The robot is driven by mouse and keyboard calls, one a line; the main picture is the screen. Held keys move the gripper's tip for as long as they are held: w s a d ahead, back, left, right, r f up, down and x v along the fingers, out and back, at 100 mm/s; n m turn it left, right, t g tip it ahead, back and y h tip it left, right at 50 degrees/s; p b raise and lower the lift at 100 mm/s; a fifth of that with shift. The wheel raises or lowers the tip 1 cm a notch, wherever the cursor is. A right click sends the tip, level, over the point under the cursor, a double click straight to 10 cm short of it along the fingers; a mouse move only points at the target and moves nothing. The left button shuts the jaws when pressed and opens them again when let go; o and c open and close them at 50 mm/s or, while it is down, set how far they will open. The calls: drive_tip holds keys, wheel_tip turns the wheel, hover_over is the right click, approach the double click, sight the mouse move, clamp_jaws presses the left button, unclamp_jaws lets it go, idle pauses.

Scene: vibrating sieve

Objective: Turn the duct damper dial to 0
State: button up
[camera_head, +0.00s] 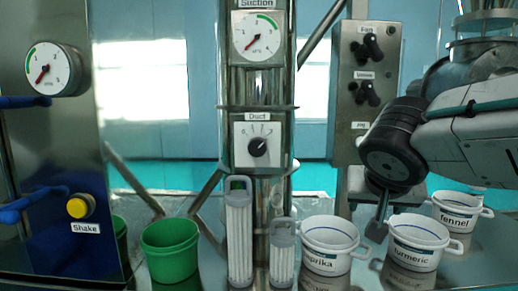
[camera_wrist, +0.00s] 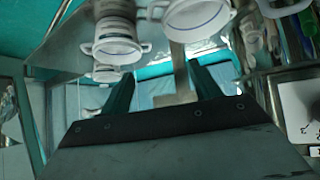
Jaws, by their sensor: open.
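The duct damper dial (camera_head: 257,147) is a black round knob on a white square plate under the label "Duct", on the central metal column. Its white mark appears to point up and to the right, away from the 0 at the left; the exact number is too small to read. My gripper (camera_head: 378,222) hangs to the right of the dial and lower, above the white tubs, apart from the dial. In the wrist view my gripper (camera_wrist: 163,88) has its two fingers spread with nothing held between them.
White tubs labelled paprika (camera_head: 325,262), turmeric (camera_head: 414,256) and fennel (camera_head: 457,212) stand below my arm. A green bucket (camera_head: 170,262) and two pale ribbed containers (camera_head: 239,240) stand left of them. A control box (camera_head: 366,80) with black knobs stands right of the column.

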drive_tip(key=w+a+r+t+y, duration=0.2)
drive_tip(key=w+a+r+t, duration=0.35)
drive_tip(key=a, duration=0.55)
drive_tip(key=y, duration=0.4)
approach(257, 148)
drive_tip(key=d+x, duration=0.1)
drive_tip(key=x, duration=0.2)
drive_tip(key=shift+h, duration=0.3)
drive_tip(key=x, duration=0.5)
drive_tip(key=a+x, duration=0.1)
drive_tip(key=x, duration=0.1)
drive_tip(key=shift+w+a, duration=0.1)
drive_tip(key=shift+w, duration=0.05)
drive_tip(key=shift+w+f, duration=0.1)
drive_tip(key=shift+w, duration=0.15)
drive_tip(key=c, duration=1)
